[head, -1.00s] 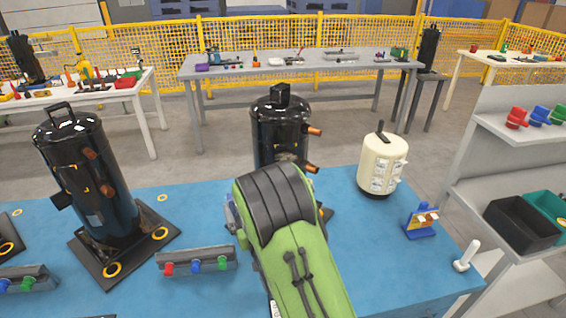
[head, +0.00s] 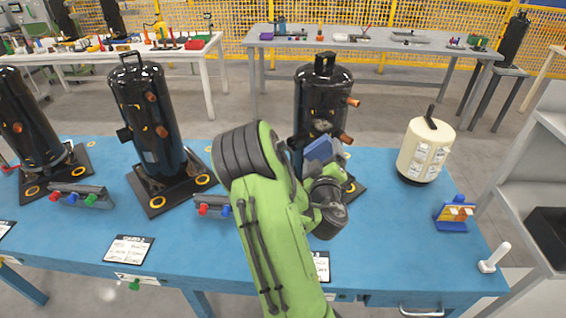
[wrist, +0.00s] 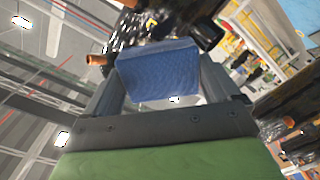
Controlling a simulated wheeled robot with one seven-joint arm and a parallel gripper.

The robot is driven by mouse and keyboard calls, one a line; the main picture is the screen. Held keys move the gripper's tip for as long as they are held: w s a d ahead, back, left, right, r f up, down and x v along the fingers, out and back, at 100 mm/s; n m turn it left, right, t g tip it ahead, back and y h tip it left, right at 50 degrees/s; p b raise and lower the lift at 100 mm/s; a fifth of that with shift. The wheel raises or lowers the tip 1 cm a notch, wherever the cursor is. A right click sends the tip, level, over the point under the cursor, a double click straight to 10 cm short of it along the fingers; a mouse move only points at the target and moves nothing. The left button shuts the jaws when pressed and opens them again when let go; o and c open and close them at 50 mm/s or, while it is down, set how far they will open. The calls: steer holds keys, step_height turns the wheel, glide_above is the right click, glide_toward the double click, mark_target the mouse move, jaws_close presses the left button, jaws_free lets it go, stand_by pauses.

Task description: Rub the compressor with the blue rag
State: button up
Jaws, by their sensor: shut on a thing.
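The black compressor (head: 322,90) stands upright on a dark base on the blue table, with copper stubs on its right side and a dull, greyish patch on its front. My gripper (head: 322,160) is in front of its lower part, beside my green arm. It is shut on the blue rag (head: 319,149), which also shows between the fingers in the wrist view (wrist: 158,72). In the wrist view the dark compressor (wrist: 165,22) is just beyond the rag. I cannot tell whether the rag touches it. My arm and gripper hide the compressor's base in part.
Other black compressors (head: 146,110) stand to the left on the blue table (head: 190,260). A cream canister (head: 425,150), a small blue holder (head: 455,214) and a white upright handle (head: 494,258) are at the right. Small racks of coloured knobs (head: 80,196) lie between the bases.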

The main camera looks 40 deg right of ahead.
mark_target(321, 131)
steer(key=shift+w+d+r+p, duration=0.2)
steer(key=shift+w+d+p, duration=0.1)
steer(key=shift+d+p, duration=0.2)
steer(key=p+x, duration=0.3)
steer(key=x, duration=0.1)
steer(key=shift+r, duration=0.1)
steer(key=shift+w+d+f, duration=0.2)
steer(key=shift+w+d, duration=0.05)
steer(key=shift+d, duration=0.05)
steer(key=shift+p+x, duration=1.05)
steer(key=shift+p, duration=0.3)
steer(key=shift+r, duration=0.1)
